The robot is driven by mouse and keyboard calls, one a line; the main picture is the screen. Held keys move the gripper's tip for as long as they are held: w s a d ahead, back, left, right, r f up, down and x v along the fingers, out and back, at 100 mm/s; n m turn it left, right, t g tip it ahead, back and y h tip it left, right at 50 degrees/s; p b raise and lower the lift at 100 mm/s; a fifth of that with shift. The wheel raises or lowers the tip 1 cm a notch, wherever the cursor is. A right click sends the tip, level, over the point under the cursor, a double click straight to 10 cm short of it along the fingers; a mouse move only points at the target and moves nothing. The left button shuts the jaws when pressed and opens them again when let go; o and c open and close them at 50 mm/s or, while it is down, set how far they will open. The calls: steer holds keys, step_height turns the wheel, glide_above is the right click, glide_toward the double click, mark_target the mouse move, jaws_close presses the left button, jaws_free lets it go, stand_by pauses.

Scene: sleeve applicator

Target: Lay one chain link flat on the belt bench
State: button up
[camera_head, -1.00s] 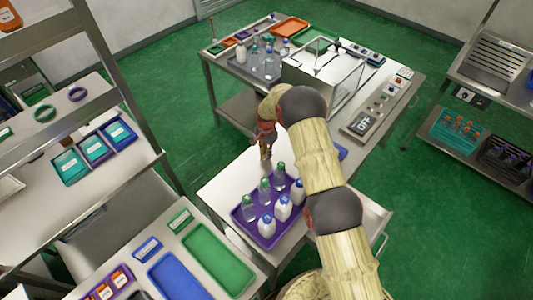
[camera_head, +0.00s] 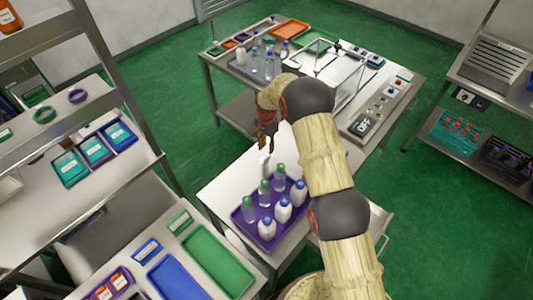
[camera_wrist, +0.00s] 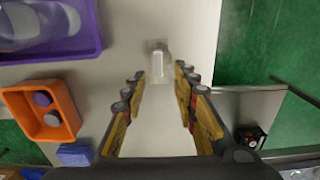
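My gripper (camera_wrist: 159,78) is open, its two yellow-and-black fingers apart with nothing between the tips. A small whitish bottle-like piece (camera_wrist: 157,62) stands on the white bench top just beyond the fingertips in the wrist view. It also shows in the head view (camera_head: 266,161), below my gripper (camera_head: 265,142). No thing that I can surely call a chain link shows. The gripper's fingers are small and partly hidden by my arm in the head view.
A purple tray (camera_head: 242,216) of several bottles sits on the near bench. An orange bin (camera_wrist: 70,92) holding two round caps and a blue block (camera_wrist: 75,154) are left in the wrist view. The far bench (camera_head: 222,62) carries a clear-walled machine and bottles.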

step_height(320, 180, up, 7)
step_height(320, 180, up, 17)
steer(key=n+t, duration=0.1)
steer(key=n, duration=0.1)
glide_above(267, 156)
steer(key=s+d, duration=0.4)
steer(key=s, duration=0.2)
steer(key=s+d+r+n+t, duration=0.1)
steer(key=s+d+r, duration=0.1)
steer(key=s+r, duration=0.35)
steer(key=s+d+r+n+t, duration=0.1)
steer(key=s+d+r, duration=0.25)
steer(key=r, duration=0.35)
steer(key=s+d+r+n+t, duration=0.1)
steer(key=s+r, duration=0.1)
steer(key=s, duration=0.7)
steer(key=s+d+r+n, duration=0.1)
steer(key=s+d+n, duration=0.1)
steer(key=s, duration=0.8)
steer(key=s+d+r+n+t, duration=0.1)
steer(key=s+d+r+n, duration=0.1)
steer(key=s, duration=0.8)
steer(key=shift+s+r+t, duration=0.15)
steer(key=shift+r+t, duration=0.15)
